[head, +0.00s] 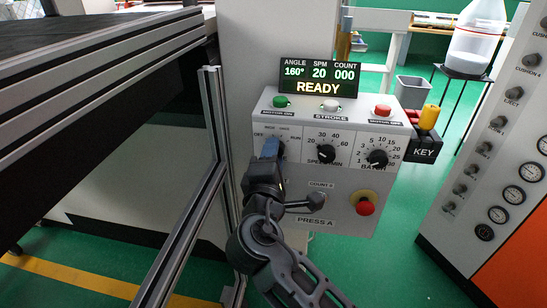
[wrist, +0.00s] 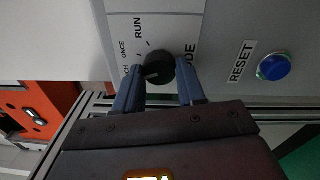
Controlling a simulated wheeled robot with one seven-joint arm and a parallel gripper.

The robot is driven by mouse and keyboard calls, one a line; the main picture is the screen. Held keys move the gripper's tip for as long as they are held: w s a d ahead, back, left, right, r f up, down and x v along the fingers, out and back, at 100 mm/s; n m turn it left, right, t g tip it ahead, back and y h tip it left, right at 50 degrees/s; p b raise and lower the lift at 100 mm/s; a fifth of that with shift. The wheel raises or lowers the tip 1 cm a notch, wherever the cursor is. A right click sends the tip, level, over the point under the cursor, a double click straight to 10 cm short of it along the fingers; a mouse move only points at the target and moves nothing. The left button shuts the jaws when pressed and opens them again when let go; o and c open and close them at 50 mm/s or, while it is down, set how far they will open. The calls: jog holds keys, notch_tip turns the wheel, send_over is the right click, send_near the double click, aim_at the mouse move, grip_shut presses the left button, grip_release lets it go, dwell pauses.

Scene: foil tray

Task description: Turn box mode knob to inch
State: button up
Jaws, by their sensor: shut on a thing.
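The box mode knob (wrist: 160,68) is black and round, on the white panel of the control box (head: 345,190). In the wrist view my gripper (wrist: 160,88) has one blue-grey finger on each side of it and is shut on it. A pale mark on the knob's face points left, towards the partly hidden label ending in "CH". The ONCE and RUN labels lie further up. In the head view my gripper (head: 270,150) covers the knob, with OFF, INCH, ONCE and RUN around it.
The display (head: 320,77) reads READY. The speed knob (head: 326,153), batch knob (head: 377,158) and red stop button (head: 365,205) are to the right. A metal frame post (head: 212,120) stands close on the left. A blue RESET button (wrist: 274,67) shows in the wrist view.

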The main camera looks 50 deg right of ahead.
jog(key=o, duration=1.1)
jog(key=shift+c, duration=0.2)
jog(key=v, duration=0.8)
jog(key=shift+b, duration=0.4)
jog(key=shift+d, duration=0.1)
